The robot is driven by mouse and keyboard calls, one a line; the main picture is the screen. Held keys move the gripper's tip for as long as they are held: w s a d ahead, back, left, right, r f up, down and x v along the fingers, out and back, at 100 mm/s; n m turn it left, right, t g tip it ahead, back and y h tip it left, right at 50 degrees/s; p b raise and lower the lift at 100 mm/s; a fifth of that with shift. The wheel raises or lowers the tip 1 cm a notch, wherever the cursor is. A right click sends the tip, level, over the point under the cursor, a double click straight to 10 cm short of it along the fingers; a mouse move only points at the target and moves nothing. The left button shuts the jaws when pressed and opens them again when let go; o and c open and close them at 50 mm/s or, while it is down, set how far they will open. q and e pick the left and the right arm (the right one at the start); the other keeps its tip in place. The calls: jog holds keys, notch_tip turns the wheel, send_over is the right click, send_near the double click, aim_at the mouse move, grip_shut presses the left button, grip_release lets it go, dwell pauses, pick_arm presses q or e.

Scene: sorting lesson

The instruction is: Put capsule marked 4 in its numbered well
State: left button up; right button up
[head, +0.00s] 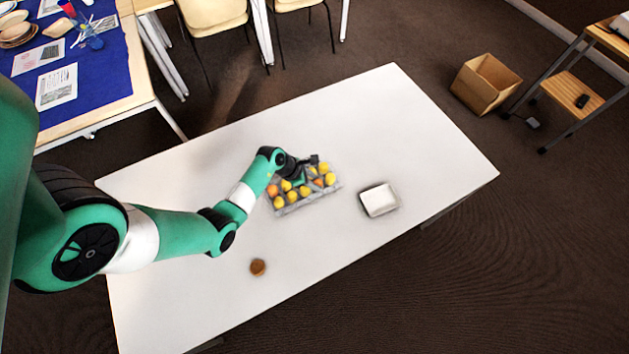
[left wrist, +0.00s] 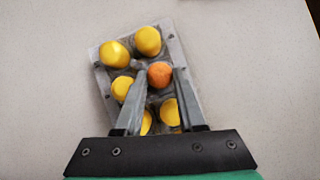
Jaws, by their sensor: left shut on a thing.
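A grey tray (head: 310,204) with several round yellow and orange pieces in its wells sits near the middle of the white table. The left wrist view shows part of this tray (left wrist: 186,62) from above. My left gripper (head: 311,164) is over the tray's far side. In the left wrist view my left gripper (left wrist: 160,74) has its fingers on either side of an orange piece (left wrist: 160,75) and is shut on it. The piece looks level with the tray; I cannot tell whether it is lifted. No number is readable on any piece or well. My right gripper is not in view.
A small white square dish (head: 379,200) stands right of the tray. A round brown object (head: 258,267) lies near the table's front edge. Most of the white table (head: 400,120) is bare. A cardboard box (head: 485,82) stands on the floor beyond.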

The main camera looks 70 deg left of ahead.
pick_arm(q)
jog(key=o, duration=0.4)
jog(key=shift+f, duration=0.1)
jog(key=shift+s+r, duration=0.15)
jog(key=shift+r, duration=0.3)
jog(key=p+v, duration=0.5)
jog(key=v, duration=0.6)
jog(key=shift+s+r, duration=0.1)
jog(key=shift+s, duration=0.05)
